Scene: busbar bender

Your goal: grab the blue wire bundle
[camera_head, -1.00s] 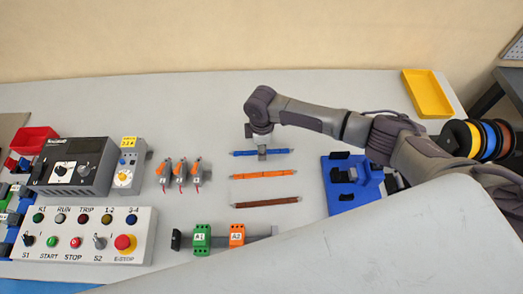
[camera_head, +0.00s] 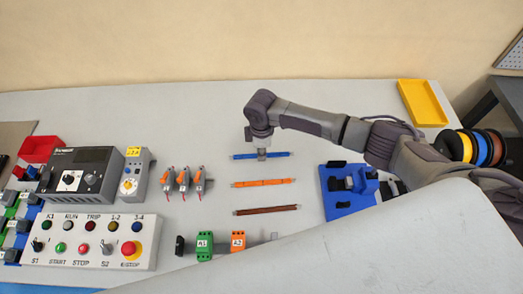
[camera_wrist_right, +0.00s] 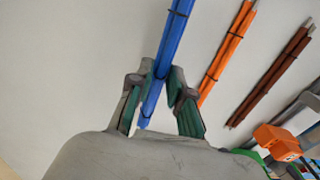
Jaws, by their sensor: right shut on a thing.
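The blue wire bundle (camera_head: 277,154) lies level across the picture at the back of the bench's middle in the head view. My right gripper (camera_head: 262,156) reaches down over its middle and is shut on it. In the right wrist view the blue bundle (camera_wrist_right: 170,45) runs between the two green-padded fingers of the right gripper (camera_wrist_right: 160,92), with dark ties around it. Whether it is clear of the bench top is hard to tell. My left gripper is not in view.
An orange bundle (camera_head: 263,182) and a brown bundle (camera_head: 267,210) lie in front of the blue one. A blue fixture (camera_head: 340,205) stands to the right, a yellow tray (camera_head: 423,103) at the back right.

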